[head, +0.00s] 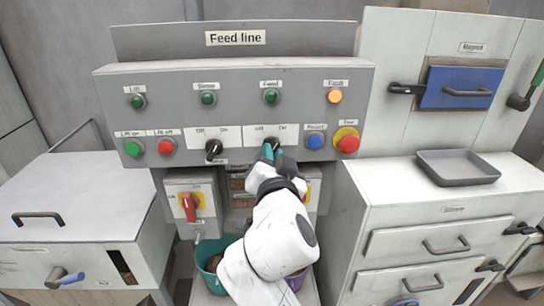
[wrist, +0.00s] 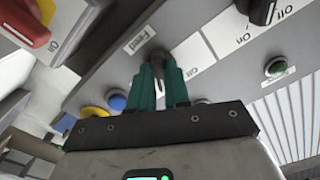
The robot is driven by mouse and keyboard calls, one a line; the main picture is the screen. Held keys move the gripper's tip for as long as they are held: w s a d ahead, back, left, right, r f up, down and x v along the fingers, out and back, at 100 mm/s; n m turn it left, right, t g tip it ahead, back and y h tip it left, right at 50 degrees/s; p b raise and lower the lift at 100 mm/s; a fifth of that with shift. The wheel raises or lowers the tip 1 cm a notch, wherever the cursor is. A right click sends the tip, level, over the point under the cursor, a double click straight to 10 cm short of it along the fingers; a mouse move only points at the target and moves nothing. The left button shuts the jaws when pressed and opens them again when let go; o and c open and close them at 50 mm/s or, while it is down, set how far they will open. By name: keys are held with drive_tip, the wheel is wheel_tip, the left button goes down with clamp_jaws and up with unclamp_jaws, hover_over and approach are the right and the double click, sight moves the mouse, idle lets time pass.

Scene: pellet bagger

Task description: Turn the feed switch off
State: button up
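The feed switch (wrist: 158,53) is a dark rotary knob on a white plate marked off and on, under a "Feed" label in the head view. My gripper (head: 270,150) is at this knob and covers most of it in the head view. In the wrist view, its two green fingers (wrist: 159,72) are close together, with the knob's handle between their tips. The exact setting of the knob is hidden by the fingers. The green feed lamp (head: 271,97) is above the switch.
The similar sieve switch (head: 213,149) is just left. The blue reset button (head: 315,141) and red stop button (head: 348,143) on yellow are right. A red handle (head: 190,206) sits below left. A cabinet with a grey tray (head: 457,168) stands right, and a teal bucket (head: 210,262) below.

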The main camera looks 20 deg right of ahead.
clamp_jaws()
drive_tip(key=shift+n, duration=0.3)
drive_tip(key=n+p, duration=0.3)
drive_tip(key=n, duration=0.8)
drive_tip(key=shift+d, duration=0.15)
drive_tip(key=shift+n, duration=0.3)
idle(0.3)
drive_tip(key=shift+o, duration=2.4)
unclamp_jaws()
drive_tip(key=shift+s, duration=0.2)
drive_tip(key=b+v, duration=0.1)
drive_tip(key=v, duration=0.9)
drive_tip(key=shift+s+b, duration=0.25)
drive_tip(key=shift+b, duration=0.15)
